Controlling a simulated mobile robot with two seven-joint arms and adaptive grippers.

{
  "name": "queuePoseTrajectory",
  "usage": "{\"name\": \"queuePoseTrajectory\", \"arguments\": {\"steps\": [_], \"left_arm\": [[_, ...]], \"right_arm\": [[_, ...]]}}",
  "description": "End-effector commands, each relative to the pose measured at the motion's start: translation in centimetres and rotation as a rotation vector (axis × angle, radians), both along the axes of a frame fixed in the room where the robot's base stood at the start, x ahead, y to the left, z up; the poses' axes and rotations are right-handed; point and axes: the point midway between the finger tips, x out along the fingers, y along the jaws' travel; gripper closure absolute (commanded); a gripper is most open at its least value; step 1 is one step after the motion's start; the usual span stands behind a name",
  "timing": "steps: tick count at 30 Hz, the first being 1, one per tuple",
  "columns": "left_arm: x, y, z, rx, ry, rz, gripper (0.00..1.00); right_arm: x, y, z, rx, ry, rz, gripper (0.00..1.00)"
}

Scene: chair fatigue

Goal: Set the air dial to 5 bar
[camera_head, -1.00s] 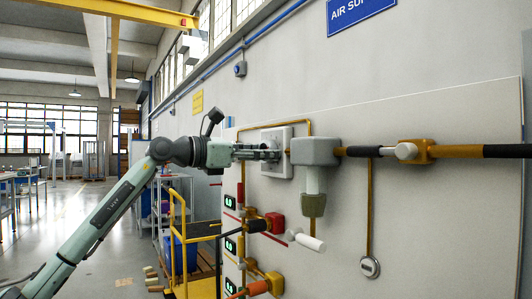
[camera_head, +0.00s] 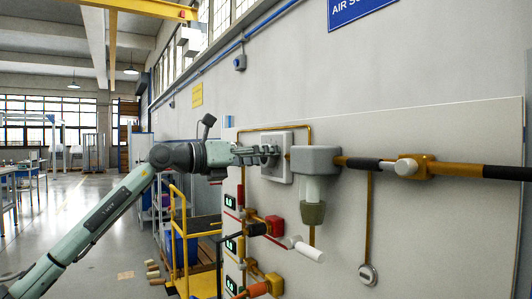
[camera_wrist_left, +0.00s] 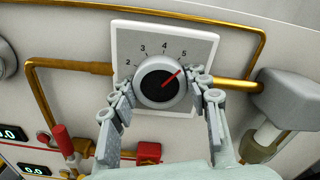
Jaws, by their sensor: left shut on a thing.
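The air dial is a dark round knob (camera_wrist_left: 157,84) with a silver rim and a red pointer, on a white square plate (camera_wrist_left: 124,40) that also shows in the head view (camera_head: 284,137). The numbers 2, 3, 4 and 5 show around its upper side. The red pointer aims up and right, seemingly a little clockwise of the 5. Any marks beyond 5 are hidden. My left gripper (camera_wrist_left: 160,95) is shut on the dial knob, one finger on each side; it reaches the plate from the left in the head view (camera_head: 272,156). My right gripper is not in view.
A grey regulator block (camera_head: 315,160) with a bowl below stands just right of the dial. Brass pipes (camera_wrist_left: 245,80) run beside the plate. Below are a red valve part (camera_head: 275,224), a white handle (camera_head: 309,251) and green displays (camera_head: 230,201). A yellow-railed cart (camera_head: 180,240) stands left of the panel.

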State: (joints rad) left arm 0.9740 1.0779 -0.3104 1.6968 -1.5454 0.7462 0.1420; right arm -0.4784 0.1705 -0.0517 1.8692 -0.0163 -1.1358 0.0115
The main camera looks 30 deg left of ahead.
Motion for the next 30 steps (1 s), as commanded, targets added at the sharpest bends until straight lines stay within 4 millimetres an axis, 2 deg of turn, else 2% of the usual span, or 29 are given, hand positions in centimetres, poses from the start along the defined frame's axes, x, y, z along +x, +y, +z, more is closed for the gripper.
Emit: {"name": "queuePoseTrajectory", "arguments": {"steps": [18,19,21,24,30], "left_arm": [[0.0,-0.02,-0.07,-0.041,0.025,0.0,0.82],[0.0,-0.02,-0.07,-0.04,0.025,0.0,0.5],[0.0,-0.02,-0.07,-0.04,0.025,0.0,0.41],[0.0,-0.01,-0.05,-0.04,0.025,0.0,0.32],[0.0,0.0,-0.03,-0.041,0.024,0.0,0.32]], "right_arm": [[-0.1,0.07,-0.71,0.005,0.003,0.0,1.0],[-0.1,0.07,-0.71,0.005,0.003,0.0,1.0],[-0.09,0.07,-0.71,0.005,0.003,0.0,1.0],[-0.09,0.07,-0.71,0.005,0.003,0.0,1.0],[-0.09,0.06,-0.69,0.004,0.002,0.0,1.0]]}}
